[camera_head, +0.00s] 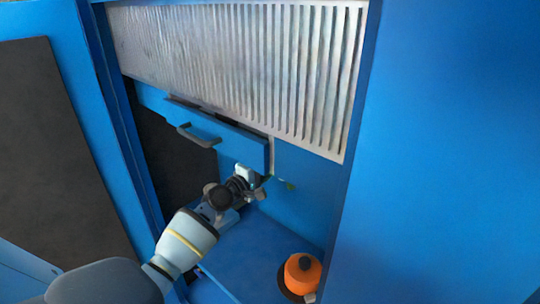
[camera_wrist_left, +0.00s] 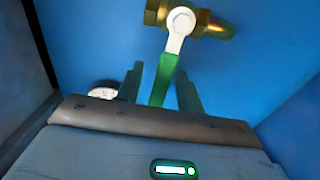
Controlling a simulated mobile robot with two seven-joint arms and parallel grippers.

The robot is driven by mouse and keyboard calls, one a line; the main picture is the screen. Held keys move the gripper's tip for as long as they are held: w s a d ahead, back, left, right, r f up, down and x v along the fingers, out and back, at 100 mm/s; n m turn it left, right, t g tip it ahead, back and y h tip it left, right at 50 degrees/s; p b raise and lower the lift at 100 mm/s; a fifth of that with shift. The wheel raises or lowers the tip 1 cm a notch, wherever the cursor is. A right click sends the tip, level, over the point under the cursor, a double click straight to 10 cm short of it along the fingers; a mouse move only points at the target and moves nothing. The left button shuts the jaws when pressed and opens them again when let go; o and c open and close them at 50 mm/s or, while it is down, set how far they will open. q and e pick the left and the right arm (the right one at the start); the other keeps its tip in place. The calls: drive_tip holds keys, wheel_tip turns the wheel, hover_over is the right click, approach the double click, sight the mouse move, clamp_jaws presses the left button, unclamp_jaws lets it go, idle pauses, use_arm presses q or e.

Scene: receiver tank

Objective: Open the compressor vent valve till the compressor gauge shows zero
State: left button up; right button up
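The vent valve (camera_wrist_left: 182,20) shows at the top of the left wrist view, with a brass body and a lever with a green grip (camera_wrist_left: 163,82). The lever points down toward my left gripper (camera_wrist_left: 161,88). Its two fingers are apart, one on each side of the green grip, with gaps visible on both sides. In the head view my left gripper (camera_head: 261,183) is inside the blue cabinet, near a small green spot that may be the lever. A round white-faced gauge (camera_wrist_left: 104,91) is partly hidden behind my gripper; its reading cannot be made out. My right gripper is not in view.
A blue drawer-like panel with a grey handle (camera_head: 198,136) is above my left arm. A ribbed metal panel (camera_head: 240,65) hangs over the opening. An orange round object (camera_head: 302,272) sits at lower right. Blue cabinet walls (camera_head: 450,150) close in on both sides.

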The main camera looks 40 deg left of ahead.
use_arm(q)
drive_tip(key=s, duration=0.7)
drive_tip(key=shift+s+a+p, duration=0.3)
drive_tip(key=shift+p, duration=0.05)
drive_tip(key=shift+r, duration=0.1)
